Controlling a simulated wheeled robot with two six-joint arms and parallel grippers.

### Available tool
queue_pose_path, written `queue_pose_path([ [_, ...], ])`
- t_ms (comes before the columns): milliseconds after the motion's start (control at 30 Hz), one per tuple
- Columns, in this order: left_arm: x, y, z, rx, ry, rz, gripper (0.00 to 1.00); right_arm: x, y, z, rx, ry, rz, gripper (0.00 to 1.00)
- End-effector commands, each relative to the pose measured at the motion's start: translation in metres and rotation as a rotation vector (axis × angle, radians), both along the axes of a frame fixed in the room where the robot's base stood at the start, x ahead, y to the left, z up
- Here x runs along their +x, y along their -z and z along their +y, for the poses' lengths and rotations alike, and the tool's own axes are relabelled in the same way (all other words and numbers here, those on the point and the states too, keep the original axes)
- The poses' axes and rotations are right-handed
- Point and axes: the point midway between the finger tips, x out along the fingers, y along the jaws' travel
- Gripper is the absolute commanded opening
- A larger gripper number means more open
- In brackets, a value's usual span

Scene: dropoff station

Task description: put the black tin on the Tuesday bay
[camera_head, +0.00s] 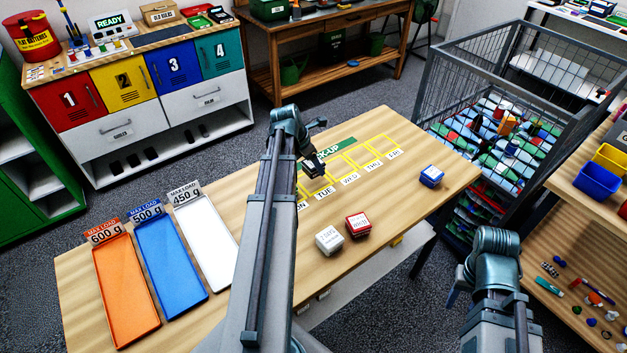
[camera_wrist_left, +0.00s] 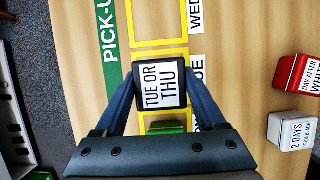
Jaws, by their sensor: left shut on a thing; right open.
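The black tin (camera_wrist_left: 161,86) has a white label reading "TUE OR THU". My left gripper (camera_head: 313,168) is shut on it, with a finger at each side in the left wrist view (camera_wrist_left: 161,95). The tin is over the yellow-outlined Tuesday bay, beside the TUE label (camera_head: 325,192). I cannot tell whether it touches the table. My right gripper (camera_head: 455,287) is open, low at the right, off the table and largely hidden by its own arm.
A green tin (camera_wrist_left: 165,127) shows beside the black tin, around the Monday bay. White (camera_head: 329,240), red (camera_head: 358,224) and blue (camera_head: 431,176) tins stand in front of the bays. Orange (camera_head: 125,290), blue (camera_head: 170,265) and white (camera_head: 205,240) trays lie at the left. The Wednesday bay (camera_wrist_left: 158,20) looks empty.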

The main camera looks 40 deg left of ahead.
Motion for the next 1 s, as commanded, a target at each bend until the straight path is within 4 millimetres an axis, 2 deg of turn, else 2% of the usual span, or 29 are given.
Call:
queue_pose_path([
  [267, 0.000, 0.009, 0.000, 0.000, 0.000, 0.000, 0.08, 0.000, 0.009, 0.000, 0.000, 0.000, 0.000, 0.50],
  [533, 0.000, 0.041, 0.000, 0.000, 0.000, 0.000, 0.08, 0.000, 0.041, 0.000, 0.000, 0.000, 0.000, 0.50],
  [967, 0.000, 0.044, 0.000, 0.000, 0.000, 0.000, 0.08, 0.000, 0.044, 0.000, 0.000, 0.000, 0.000, 0.50],
  [1000, 0.000, 0.044, 0.000, 0.000, 0.000, 0.000, 0.74, 0.000, 0.044, 0.000, 0.000, 0.000, 0.000, 0.50],
])
